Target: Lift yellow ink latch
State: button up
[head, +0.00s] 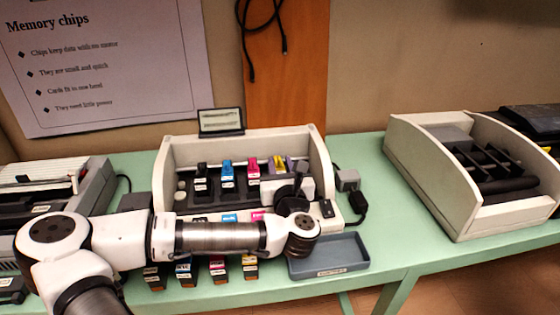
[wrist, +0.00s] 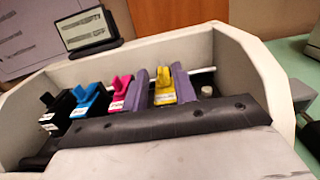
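The yellow ink cartridge (wrist: 164,95) with its upright yellow latch (wrist: 163,75) sits at the right end of a row in the open printer (head: 325,165). It also shows in the head view (head: 279,162). My gripper (wrist: 160,69) has two purple fingers, one on each side of the yellow latch. They stand apart, with the latch between them; whether either touches it I cannot tell. Magenta (wrist: 117,95), cyan (wrist: 88,100) and black (wrist: 56,112) cartridges stand to the left. The dark gripper body hides the lower part of the row.
The printer's pale side walls rise left and right of the row. A small display (head: 221,121) stands behind it. Several loose cartridges (head: 217,268) and a blue-grey tray (head: 328,258) are on the green table in front. Another open machine (head: 470,175) stands at right.

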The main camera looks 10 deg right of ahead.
jog(key=shift+w, duration=0.75)
grip_shut()
jog(key=shift+r+p, duration=0.1)
jog(key=shift+p, duration=0.2)
